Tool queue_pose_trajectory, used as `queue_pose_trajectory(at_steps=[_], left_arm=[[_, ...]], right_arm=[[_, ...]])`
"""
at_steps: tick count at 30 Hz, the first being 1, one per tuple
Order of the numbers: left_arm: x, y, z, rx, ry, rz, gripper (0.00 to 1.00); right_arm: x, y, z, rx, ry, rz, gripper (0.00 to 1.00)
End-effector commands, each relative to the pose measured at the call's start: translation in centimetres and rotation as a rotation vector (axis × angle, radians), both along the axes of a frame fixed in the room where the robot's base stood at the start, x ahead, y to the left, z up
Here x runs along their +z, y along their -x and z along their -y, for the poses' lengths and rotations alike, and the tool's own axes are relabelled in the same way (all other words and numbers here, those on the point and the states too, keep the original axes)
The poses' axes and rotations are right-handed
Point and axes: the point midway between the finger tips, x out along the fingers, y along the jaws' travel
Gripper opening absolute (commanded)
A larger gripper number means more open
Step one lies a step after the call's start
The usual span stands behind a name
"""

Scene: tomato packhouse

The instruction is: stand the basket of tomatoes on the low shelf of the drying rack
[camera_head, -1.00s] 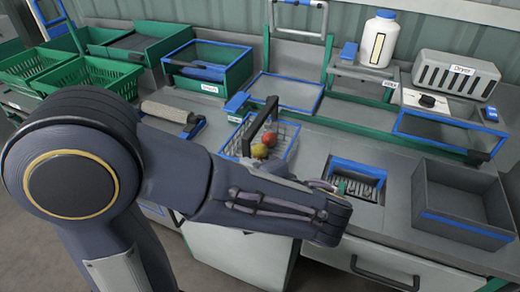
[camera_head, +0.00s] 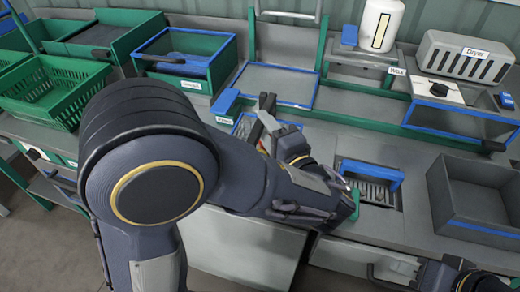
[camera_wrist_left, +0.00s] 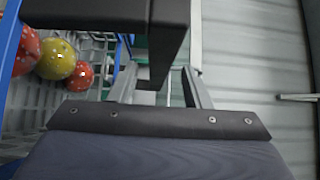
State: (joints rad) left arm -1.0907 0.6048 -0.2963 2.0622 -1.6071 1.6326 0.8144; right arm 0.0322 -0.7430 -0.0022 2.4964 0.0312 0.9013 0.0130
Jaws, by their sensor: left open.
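The tomato basket is mostly hidden behind my left arm in the head view; part of its wire body (camera_head: 243,127) and its dark handle (camera_head: 266,103) show. In the left wrist view, red and yellow tomatoes (camera_wrist_left: 57,60) lie in the basket at the left. The dark handle (camera_wrist_left: 95,12) crosses the top of that view, close to the fingers. My left gripper (camera_wrist_left: 160,85) is open at the handle. A green-framed rack with a blue-edged low shelf (camera_head: 272,84) stands behind the basket; I cannot tell if it is the drying rack. A dark part of my right arm shows at the bottom right.
Green crates (camera_head: 52,95) stand at the left. A blue-rimmed green bin (camera_head: 187,60) stands at the back. An open grey box (camera_head: 475,195) is at the right, near a recessed blue-edged tray (camera_head: 370,185).

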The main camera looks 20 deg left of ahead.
Motion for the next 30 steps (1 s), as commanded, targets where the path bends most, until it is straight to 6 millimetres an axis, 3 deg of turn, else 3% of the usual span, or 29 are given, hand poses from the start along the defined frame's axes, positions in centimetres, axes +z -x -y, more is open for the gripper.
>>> queue_pose_trajectory(at_steps=[6, 14, 24, 30], left_arm=[[-0.1, -2.2, -1.8, 0.003, 0.002, 0.001, 0.44], [-0.2, -2.5, -2.0, 0.001, 0.001, 0.0, 0.44], [-0.2, -2.4, -2.0, 0.001, 0.001, 0.0, 0.02], [-0.2, -2.4, -1.9, 0.001, 0.002, -0.001, 0.0]], right_arm=[[0.5, 0.0, 0.0, 0.0, 0.0, 0.0, 0.36], [0.4, 0.0, 0.0, 0.0, 0.0, 0.0, 0.36], [0.4, 0.0, 0.0, 0.0, 0.0, 0.0, 0.36], [0.4, 0.0, 0.0, 0.0, 0.0, 0.0, 0.36]])
